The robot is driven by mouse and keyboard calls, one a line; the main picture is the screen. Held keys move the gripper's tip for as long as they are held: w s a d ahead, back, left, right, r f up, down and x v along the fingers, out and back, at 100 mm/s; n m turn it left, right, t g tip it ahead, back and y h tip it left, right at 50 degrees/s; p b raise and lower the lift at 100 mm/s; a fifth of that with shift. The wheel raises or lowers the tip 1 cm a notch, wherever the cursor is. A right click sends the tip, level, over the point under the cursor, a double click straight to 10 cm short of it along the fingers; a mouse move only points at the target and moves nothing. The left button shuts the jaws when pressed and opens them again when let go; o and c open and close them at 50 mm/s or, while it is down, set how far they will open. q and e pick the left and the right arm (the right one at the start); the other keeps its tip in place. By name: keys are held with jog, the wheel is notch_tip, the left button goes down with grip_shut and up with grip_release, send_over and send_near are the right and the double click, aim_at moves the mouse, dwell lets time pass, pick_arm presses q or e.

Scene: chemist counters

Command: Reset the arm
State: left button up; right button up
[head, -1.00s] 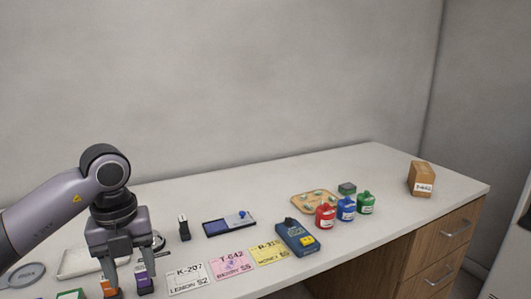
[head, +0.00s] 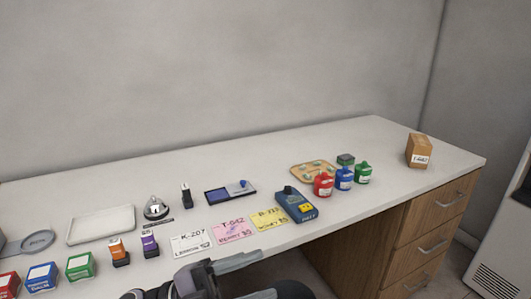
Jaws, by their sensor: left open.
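My left gripper (head: 250,279) is at the bottom edge of the head view, in front of the counter's near edge. Its two fingers are apart and point right, with nothing between them. Part of the arm behind it is cut off by the frame. My right gripper is not in view. The white counter (head: 330,138) lies beyond the left gripper, and the gripper looks clear of the things on it.
Near the gripper lie a white card (head: 191,244), a pink card (head: 234,231) and a yellow card (head: 268,219). An orange stamp-like item (head: 118,251), a purple one (head: 149,243), a bell (head: 157,208) and a blue device (head: 295,204) stand around them.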

pick_arm(q)
jog(key=w+a+f+n+t+y, duration=0.2)
jog(key=a+f+n+t+y, duration=1.05)
jog(key=n, duration=0.65)
jog(key=s+a+f+n+g+y, duration=0.2)
jog(key=s+f+n+y, duration=0.1)
jog(key=s+f, duration=0.3)
jog(key=s+a+f+n+g+y, duration=0.3)
jog(key=s+f, duration=0.4)
jog(key=f, duration=0.4)
jog(key=shift+a, duration=0.3)
